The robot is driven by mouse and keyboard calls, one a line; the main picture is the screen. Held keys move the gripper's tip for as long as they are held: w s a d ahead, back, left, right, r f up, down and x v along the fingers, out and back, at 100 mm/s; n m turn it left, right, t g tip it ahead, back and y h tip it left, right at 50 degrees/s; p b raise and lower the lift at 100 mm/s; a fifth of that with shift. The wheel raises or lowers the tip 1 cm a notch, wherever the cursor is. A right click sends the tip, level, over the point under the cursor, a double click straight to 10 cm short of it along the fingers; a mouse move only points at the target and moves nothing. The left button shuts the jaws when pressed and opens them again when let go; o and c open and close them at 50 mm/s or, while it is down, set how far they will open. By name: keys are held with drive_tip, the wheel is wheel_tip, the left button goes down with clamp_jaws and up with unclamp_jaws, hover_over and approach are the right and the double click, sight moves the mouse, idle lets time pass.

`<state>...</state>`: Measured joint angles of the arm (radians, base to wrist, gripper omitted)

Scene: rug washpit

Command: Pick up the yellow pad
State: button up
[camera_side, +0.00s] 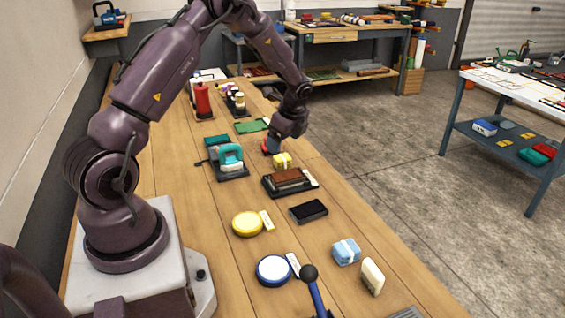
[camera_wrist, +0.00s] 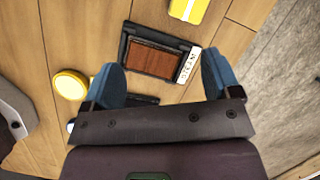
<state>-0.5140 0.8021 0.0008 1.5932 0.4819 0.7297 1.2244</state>
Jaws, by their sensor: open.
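Two yellow things lie on the wooden bench. One is a yellow block with a pale band (camera_side: 283,161), near my gripper; it shows at the top edge of the wrist view (camera_wrist: 188,9). The other is a round yellow pad-like disc (camera_side: 247,224), nearer the side camera; it is at the left of the wrist view (camera_wrist: 70,84). My gripper (camera_side: 270,146) is above the bench, just beyond the banded block in the side view. In the wrist view its blue fingers (camera_wrist: 161,62) are spread apart with nothing held between them. The fingertips are partly hidden in the side view.
A dark tray (camera_side: 268,186) holds a brown block, which appears between my fingers in the wrist view. A black block (camera_side: 309,211), a teal tool (camera_side: 230,156), a blue-rimmed white disc (camera_side: 273,270) and a blue banded block (camera_side: 346,251) lie nearby. Bare wood separates them.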

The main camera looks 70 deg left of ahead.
sight(282, 157)
drive_tip(key=w+a+f+m, duration=0.1)
drive_tip(key=f+m, duration=0.1)
drive_tip(key=w+a+f+m, duration=0.1)
drive_tip(key=a, duration=0.1)
drive_tip(key=a+f+m+t, duration=0.1)
drive_tip(key=a+f+m, duration=0.1)
drive_tip(key=shift+w+f+m+y, duration=0.3)
drive_tip(key=shift+w+f+y, duration=0.05)
drive_tip(key=shift+w+y, duration=0.05)
drive_tip(key=shift+s+x, duration=0.15)
drive_tip(key=shift+x, duration=1.25)
drive_tip(key=shift+s+x, duration=0.1)
drive_tip(key=shift+x, duration=1.25)
drive_tip(key=shift+d, duration=0.15)
drive_tip(key=c, duration=1)
